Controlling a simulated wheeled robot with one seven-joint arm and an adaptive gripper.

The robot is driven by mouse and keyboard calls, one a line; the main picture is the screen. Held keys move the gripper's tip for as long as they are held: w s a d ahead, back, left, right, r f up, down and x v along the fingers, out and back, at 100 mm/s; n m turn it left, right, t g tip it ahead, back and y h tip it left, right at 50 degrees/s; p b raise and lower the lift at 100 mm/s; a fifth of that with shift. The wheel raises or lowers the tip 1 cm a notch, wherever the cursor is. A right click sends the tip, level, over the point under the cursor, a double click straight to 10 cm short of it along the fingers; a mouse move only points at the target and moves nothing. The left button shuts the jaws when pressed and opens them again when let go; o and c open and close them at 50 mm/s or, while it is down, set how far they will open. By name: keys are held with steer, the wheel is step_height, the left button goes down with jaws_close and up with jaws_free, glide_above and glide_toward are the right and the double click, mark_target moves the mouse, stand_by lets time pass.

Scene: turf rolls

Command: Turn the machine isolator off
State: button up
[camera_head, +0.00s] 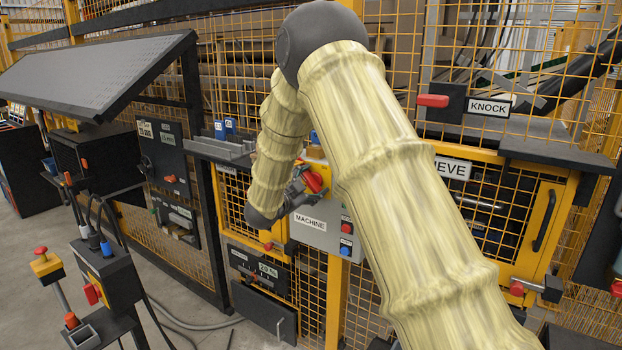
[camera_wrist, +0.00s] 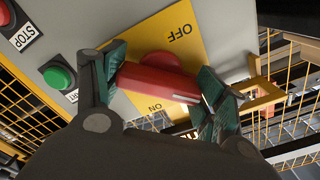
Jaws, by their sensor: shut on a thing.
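The machine isolator is a red rotary handle (camera_wrist: 155,82) on a yellow plate (camera_wrist: 190,35) marked OFF and ON. In the wrist view the handle lies roughly across the picture, tilted a little, with OFF above it and ON below. My gripper (camera_wrist: 163,75) has one finger at each end of the handle and is shut on it. In the head view the red handle (camera_head: 314,182) shows at the grey box labelled MACHINE (camera_head: 318,233). My gripper (camera_head: 298,193) reaches it from the left, and my arm hides part of the box's surroundings.
A green button (camera_wrist: 58,74) and a red stop button (camera_wrist: 6,14) sit beside the plate. Yellow mesh fencing surrounds the box. A red knock handle (camera_head: 433,101) and a sloped dark panel (camera_head: 95,75) stand apart.

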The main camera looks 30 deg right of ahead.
steer(key=n+p, duration=0.3)
steer(key=n, duration=0.2)
steer(key=shift+n+p, duration=1.15)
steer(key=shift+n, duration=0.55)
steer(key=shift+f, duration=0.1)
steer(key=o, duration=1)
steer(key=v, duration=1.2)
